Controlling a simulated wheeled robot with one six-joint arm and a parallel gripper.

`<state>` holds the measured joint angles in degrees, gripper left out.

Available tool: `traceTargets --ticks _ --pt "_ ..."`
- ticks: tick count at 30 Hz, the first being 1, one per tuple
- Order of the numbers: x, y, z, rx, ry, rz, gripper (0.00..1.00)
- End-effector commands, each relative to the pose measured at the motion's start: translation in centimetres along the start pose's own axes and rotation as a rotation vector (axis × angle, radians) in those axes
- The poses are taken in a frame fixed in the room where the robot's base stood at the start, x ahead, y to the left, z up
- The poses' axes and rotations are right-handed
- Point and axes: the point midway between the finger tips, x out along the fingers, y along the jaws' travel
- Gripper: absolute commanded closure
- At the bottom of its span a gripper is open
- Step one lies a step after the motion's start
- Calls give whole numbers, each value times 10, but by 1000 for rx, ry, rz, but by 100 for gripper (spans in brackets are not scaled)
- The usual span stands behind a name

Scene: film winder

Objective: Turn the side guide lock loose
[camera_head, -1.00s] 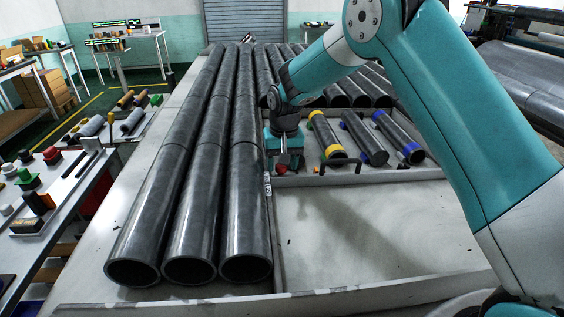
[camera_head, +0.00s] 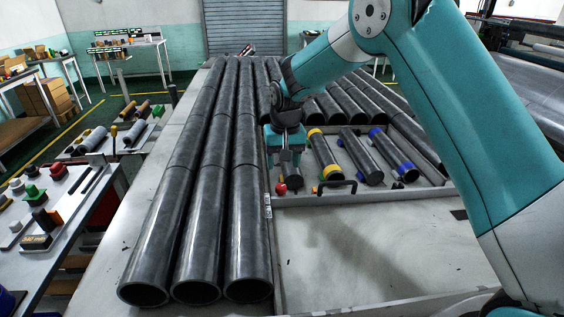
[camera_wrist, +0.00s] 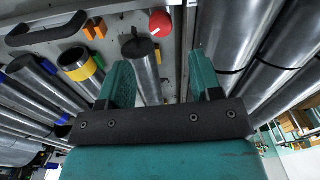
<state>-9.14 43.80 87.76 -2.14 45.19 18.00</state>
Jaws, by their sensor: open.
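A round red knob (camera_head: 281,188) sits at the left edge of the roller bed, near the black handle; I take it as the side guide lock, though no label shows. My gripper (camera_head: 285,162) is above and behind it in the head view, jaws open and pointing down. In the wrist view the red knob (camera_wrist: 160,23) lies beyond the fingertips, apart from them. My gripper (camera_wrist: 160,70) has both fingers spread there. A short grey cylinder (camera_wrist: 146,72) shows between the fingers; whether it is inside the jaws or below them I cannot tell. Nothing is gripped.
Long dark pipes (camera_head: 206,190) lie just left of the knob. A black handle (camera_head: 337,187) and rollers with yellow (camera_head: 332,172) and blue (camera_head: 406,172) ends lie to the right. The flat grey panel (camera_head: 370,245) in front is clear.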

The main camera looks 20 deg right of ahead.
Motion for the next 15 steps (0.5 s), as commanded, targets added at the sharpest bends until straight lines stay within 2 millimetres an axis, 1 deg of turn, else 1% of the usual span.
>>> traceTargets --ticks 5,8,11,15 --pt "0 0 0 -7 0 0 41" --pt "-5 -1 -2 -91 -1 2 41" --pt "-20 -4 -6 -292 -9 7 41" --pt "-48 -7 -8 -661 -32 10 41"
